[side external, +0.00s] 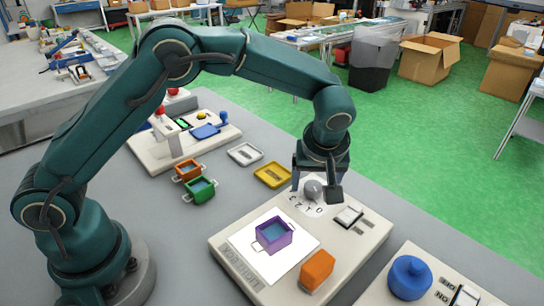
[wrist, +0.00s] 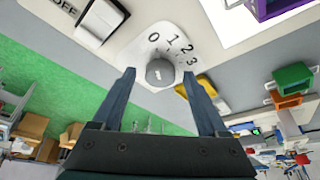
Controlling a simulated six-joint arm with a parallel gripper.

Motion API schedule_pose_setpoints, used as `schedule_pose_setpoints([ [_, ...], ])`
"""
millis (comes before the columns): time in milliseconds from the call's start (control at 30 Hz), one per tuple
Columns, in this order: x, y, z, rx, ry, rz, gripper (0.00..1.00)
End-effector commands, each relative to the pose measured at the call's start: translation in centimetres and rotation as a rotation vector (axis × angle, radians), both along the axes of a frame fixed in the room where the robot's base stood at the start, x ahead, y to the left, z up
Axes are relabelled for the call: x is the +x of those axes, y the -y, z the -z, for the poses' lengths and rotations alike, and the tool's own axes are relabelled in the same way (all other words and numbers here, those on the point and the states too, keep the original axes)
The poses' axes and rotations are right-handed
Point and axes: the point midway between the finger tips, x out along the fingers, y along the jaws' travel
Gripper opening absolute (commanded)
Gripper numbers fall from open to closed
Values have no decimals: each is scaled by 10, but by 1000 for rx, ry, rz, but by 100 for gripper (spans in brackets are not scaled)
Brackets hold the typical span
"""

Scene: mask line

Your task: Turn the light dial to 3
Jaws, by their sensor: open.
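The light dial is a round grey knob (side external: 313,190) on a white plate marked 0 to 3, set in a beige panel (side external: 226,243). In the wrist view the knob (wrist: 160,72) is in the middle, with the numbers along its upper and right side. Which number it points to is not clear. My gripper (side external: 316,183) is pointing down at the dial, with its fingers apart. In the wrist view the fingertips (wrist: 158,78) are on either side of the knob, with gaps visible. I cannot tell how deep they reach around it.
The same panel holds a switch (side external: 349,216), a purple box (side external: 272,237) on a white sheet, and an orange block (side external: 317,270). A yellow tray (side external: 273,175) lies behind the panel. Another panel with a blue knob (side external: 409,277) is at the front right.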

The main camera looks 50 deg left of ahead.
Motion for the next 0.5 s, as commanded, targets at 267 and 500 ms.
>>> schedule_pose_setpoints([
  [267,0,0,0,0,0,0,30],
  [500,0,0,-1,0,0,2,0],
])
